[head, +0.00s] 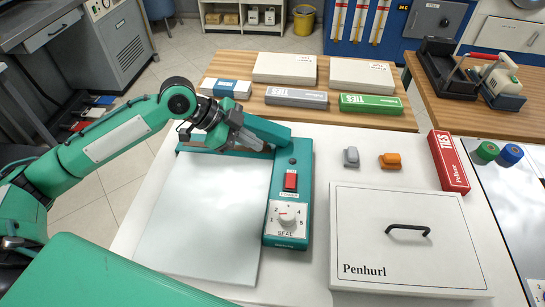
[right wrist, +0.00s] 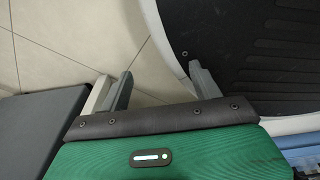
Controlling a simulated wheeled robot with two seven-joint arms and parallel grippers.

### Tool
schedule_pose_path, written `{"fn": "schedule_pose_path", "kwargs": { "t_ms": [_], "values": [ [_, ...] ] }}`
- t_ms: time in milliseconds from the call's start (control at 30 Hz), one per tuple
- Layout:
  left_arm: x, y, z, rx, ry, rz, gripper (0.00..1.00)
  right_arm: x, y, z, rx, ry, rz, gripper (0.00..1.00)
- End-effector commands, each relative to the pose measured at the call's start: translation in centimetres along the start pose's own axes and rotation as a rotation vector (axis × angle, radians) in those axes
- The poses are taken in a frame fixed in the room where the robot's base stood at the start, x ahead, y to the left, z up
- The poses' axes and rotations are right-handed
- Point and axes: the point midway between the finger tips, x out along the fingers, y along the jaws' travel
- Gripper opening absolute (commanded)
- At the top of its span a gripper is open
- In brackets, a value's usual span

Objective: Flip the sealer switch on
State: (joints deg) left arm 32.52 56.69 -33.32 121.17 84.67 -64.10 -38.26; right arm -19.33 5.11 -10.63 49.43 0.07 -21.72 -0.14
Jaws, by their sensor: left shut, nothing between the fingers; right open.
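The sealer (head: 275,238) is a teal unit on the white table, with a long arm running back left and a white plate beside it. I cannot tell which way the rocker is tilted. My left gripper (head: 256,142) is shut and empty over the back of the sealer, behind and left of the switch and apart from it. It partly hides the sealer arm. My right gripper (right wrist: 163,86) is open and empty in the right wrist view, above the floor and away from the sealer.
A white Penhurl box (head: 400,225) with a black handle stands right of the sealer. Grey (head: 351,157) and orange (head: 390,161) small items and a red box (head: 448,160) lie behind it. Boxes rest on the wooden table (head: 400,123) at the back.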

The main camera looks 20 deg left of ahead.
Motion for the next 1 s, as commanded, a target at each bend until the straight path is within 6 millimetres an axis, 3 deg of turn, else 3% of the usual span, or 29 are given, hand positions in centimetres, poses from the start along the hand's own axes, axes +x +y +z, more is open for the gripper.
{"fn": "schedule_pose_path", "kwargs": {
  "t_ms": [167, 533, 700, 1000],
  "values": [
    [2.5, 0.1, -0.2, -0.001, 0.003, 0.005, 0.0, -0.2, 0.0, 0.4, -0.001, -0.003, 0.0, 0.65],
    [10.0, 0.1, -0.1, -0.002, 0.001, 0.003, 0.0, -0.8, 0.0, 1.7, -0.002, -0.012, 0.0, 0.65],
    [11.6, 0.1, 1.9, -0.003, 0.0, 0.002, 0.0, -0.8, 0.0, 2.6, -0.003, -0.021, -0.001, 0.65],
    [12.4, 0.1, 2.9, 0.0, 0.0, 0.001, 0.0, -0.7, -0.4, 2.6, -0.002, -0.023, -0.005, 0.65]
  ]
}}
